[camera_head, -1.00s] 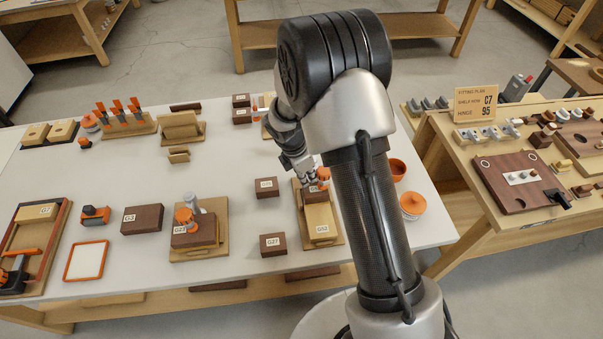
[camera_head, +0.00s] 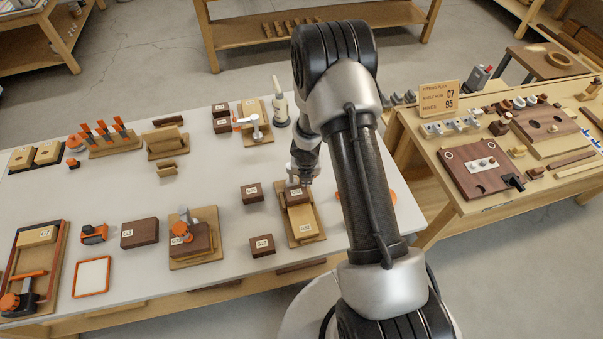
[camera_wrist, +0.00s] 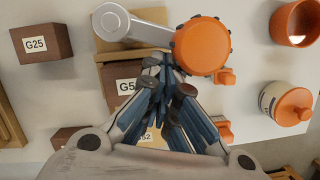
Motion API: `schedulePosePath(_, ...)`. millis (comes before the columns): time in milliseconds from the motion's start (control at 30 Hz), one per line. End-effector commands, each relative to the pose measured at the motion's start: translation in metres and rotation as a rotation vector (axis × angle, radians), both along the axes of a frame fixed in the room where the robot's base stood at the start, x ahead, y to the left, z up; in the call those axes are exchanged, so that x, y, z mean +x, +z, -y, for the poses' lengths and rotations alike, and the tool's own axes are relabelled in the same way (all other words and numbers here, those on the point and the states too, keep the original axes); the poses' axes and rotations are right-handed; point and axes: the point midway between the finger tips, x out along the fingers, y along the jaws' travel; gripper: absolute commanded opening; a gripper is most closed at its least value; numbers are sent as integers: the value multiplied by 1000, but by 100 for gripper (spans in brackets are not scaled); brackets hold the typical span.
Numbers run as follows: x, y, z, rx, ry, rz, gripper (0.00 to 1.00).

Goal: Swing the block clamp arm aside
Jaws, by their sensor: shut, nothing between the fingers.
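In the wrist view the block clamp arm (camera_wrist: 138,27) is a grey bar with a round pivot end at upper left and a large orange knob (camera_wrist: 202,46) at its right end. A labelled brown block (camera_wrist: 112,84) is partly hidden behind the fingers. In the head view my gripper (camera_head: 300,177) is over the far end of the wooden board (camera_head: 317,215) and hides most of the clamp.
Brown block G25 (camera_wrist: 44,43) stands left of the clamp. An orange cup (camera_wrist: 296,22) and an orange-lidded jar (camera_wrist: 288,104) stand to the right. Another clamp fixture (camera_head: 197,243) sits further left on the bench. Open white bench top (camera_head: 110,190) lies between the left fixtures.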

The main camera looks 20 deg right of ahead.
Motion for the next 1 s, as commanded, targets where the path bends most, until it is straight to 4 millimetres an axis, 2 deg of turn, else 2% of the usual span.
schedulePosePath(33, 1, 4, 3, 1, 32, -1, 0)
schedulePosePath(500, 9, 3, 15, 2, 243, -1, 0)
schedulePosePath(1000, 14, 1, 20, 0, 349, 1, 0)
